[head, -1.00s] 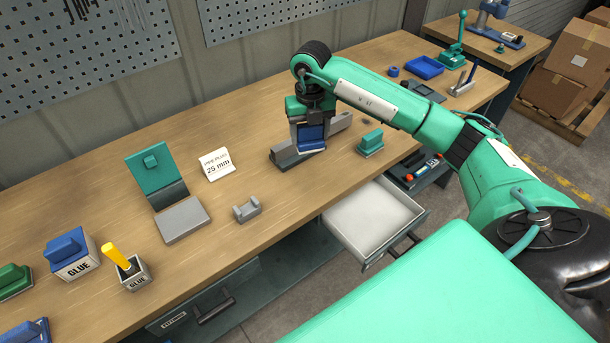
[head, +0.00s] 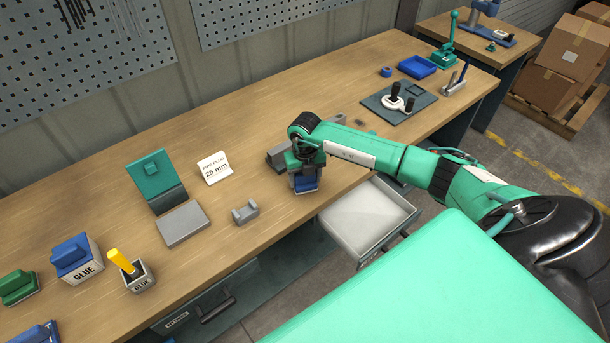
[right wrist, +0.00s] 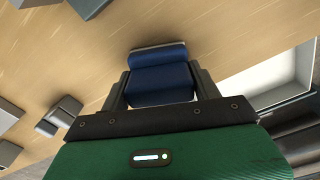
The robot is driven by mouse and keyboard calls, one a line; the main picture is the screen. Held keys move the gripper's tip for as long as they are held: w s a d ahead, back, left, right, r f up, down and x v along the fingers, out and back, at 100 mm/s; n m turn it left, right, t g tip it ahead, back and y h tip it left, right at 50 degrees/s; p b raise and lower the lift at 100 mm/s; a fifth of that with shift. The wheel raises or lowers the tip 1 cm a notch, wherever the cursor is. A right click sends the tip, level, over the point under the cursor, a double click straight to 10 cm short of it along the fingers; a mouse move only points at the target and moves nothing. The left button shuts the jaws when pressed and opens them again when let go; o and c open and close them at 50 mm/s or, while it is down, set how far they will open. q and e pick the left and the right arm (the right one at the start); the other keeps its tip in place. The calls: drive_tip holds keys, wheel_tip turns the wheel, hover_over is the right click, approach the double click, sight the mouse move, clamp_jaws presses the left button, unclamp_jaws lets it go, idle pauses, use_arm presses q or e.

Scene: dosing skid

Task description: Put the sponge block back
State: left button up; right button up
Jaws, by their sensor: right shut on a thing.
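My right gripper (head: 304,178) is shut on a blue block (head: 305,184) just above the bench's front part. In the right wrist view the blue block (right wrist: 160,82) sits between the two fingers, with a pale grey strip along its far side. Similar handled blocks stand at the left: a green one (head: 18,287), a blue one (head: 34,334) and a blue one on a white GLUE box (head: 77,260). No label tells which block is the sponge block. My left gripper is not in view.
An open, empty drawer (head: 365,215) juts out right of the gripper. A grey cradle (head: 246,212), a grey pad (head: 183,224) with a teal upright (head: 153,175), a 25 mm sign (head: 214,168) and a glue pot (head: 138,277) stand left. A grey holder (head: 277,158) is just behind the gripper.

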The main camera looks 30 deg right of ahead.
drive_tip(key=shift+f, duration=0.1)
drive_tip(key=o, duration=1)
drive_tip(key=shift+o, duration=0.2)
drive_tip(key=shift+r, duration=0.3)
wheel_tip(320, 180, up, 11)
drive_tip(key=b, duration=0.3)
drive_tip(key=shift+f+b, duration=0.2)
drive_tip(key=shift+b, duration=0.15)
drive_tip(key=shift+r, duration=0.55)
